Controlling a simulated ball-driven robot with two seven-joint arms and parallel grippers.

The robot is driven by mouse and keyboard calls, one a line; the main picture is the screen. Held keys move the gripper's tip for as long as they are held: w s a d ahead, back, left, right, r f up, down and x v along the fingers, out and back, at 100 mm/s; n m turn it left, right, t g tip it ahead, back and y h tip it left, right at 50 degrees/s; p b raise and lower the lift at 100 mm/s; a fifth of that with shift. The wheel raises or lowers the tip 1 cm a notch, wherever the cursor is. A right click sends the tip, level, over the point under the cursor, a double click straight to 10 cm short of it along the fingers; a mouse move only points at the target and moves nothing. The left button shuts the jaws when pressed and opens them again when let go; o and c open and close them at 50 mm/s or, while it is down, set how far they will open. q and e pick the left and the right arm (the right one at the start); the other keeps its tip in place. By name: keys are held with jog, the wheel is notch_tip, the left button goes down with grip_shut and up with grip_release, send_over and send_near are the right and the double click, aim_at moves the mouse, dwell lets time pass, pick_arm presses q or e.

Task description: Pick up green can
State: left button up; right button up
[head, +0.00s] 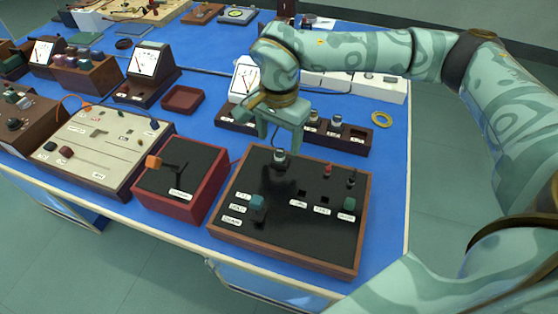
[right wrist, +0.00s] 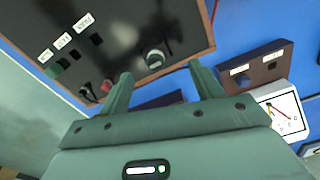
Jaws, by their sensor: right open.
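A small green can-like piece (head: 348,204) sits at the right front of a black panel (head: 290,232) with a wooden frame; it also shows in the right wrist view (right wrist: 59,67), at the left. A second green piece (head: 257,203) stands at the panel's left front; I cannot tell which is the named can. My right gripper (head: 280,143) is open, pointing down over the panel's back edge. A silver-topped cylinder (head: 280,155) is just below its fingers. In the right wrist view this cylinder (right wrist: 155,61) appears between the fingertips (right wrist: 160,72). My left gripper is out of view.
Behind the gripper is a long wooden block (head: 358,137) with silver-topped cylinders, and a white meter (head: 243,80). A red box (head: 182,178) with an orange-tipped lever is left of the panel.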

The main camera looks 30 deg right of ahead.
aim_at(280, 151)
jog(key=f, duration=0.1)
jog(key=f+b, duration=0.1)
jog(key=f, duration=0.2)
jog(key=shift+s+f+b, duration=0.3)
jog(key=shift+s+f, duration=0.05)
jog(key=shift+f, duration=0.05)
jog(key=shift+r, duration=0.15)
jog(key=shift+c, duration=0.4)
jog(key=c, duration=1)
jog(key=shift+o, duration=0.2)
jog(key=shift+r, duration=0.1)
